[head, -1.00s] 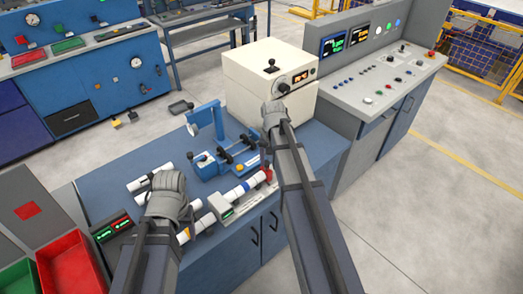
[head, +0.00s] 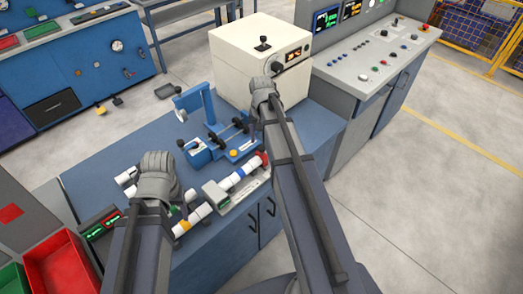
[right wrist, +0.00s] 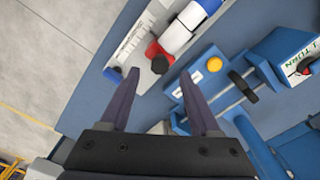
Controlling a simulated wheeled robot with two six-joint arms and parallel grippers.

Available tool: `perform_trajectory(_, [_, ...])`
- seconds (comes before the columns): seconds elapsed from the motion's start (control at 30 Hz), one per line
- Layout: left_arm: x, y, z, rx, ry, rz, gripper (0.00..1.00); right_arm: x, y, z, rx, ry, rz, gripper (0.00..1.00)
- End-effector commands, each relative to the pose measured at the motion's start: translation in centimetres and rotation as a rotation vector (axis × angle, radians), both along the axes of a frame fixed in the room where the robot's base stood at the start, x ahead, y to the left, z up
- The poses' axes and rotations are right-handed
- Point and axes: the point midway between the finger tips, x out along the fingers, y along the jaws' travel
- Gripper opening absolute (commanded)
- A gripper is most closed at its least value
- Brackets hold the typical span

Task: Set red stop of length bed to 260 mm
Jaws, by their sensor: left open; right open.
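The length bed (head: 219,197) lies near the bench's front edge, with a pipe row of white, blue and yellow sections along it. Its red stop (head: 264,159) is at the right end. In the right wrist view the red stop (right wrist: 154,49) with its black knob (right wrist: 160,65) sits beside the scale (right wrist: 131,41) and close to the pipe end (right wrist: 176,37). My right gripper (right wrist: 158,85) is open and empty, its fingertips just short of the knob. My left gripper (head: 181,207) is above the bed's left part; its fingers are partly hidden. The stop's scale reading is too small to read.
A blue clamp fixture (head: 205,148) stands behind the bed, close to my right fingers. A cream box machine (head: 262,62) is at the back. Loose white pipes (head: 127,176) lie left, near a green display (head: 101,224). Red (head: 61,264) and green bins stand at lower left.

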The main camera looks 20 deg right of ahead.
Motion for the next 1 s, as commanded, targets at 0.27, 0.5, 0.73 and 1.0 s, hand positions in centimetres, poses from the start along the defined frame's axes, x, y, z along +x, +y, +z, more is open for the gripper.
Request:
perform_trajectory(0.27, [0.0,0.0,-4.3,0.000,0.000,0.000,0.63,0.0,0.0,-4.3,0.000,0.000,0.000,0.63])
perform_trajectory(0.5, [0.0,0.0,-5.3,0.000,0.000,0.000,0.63,0.0,0.0,-5.3,0.000,0.000,0.000,0.63])
perform_trajectory(0.73, [0.0,0.0,-5.2,0.000,0.000,0.000,0.63,0.0,0.0,-5.2,0.000,0.000,0.000,0.62])
perform_trajectory(1.0, [0.0,0.0,-5.2,0.000,0.000,0.000,0.63,0.0,0.0,-5.2,0.000,0.000,0.000,0.32])
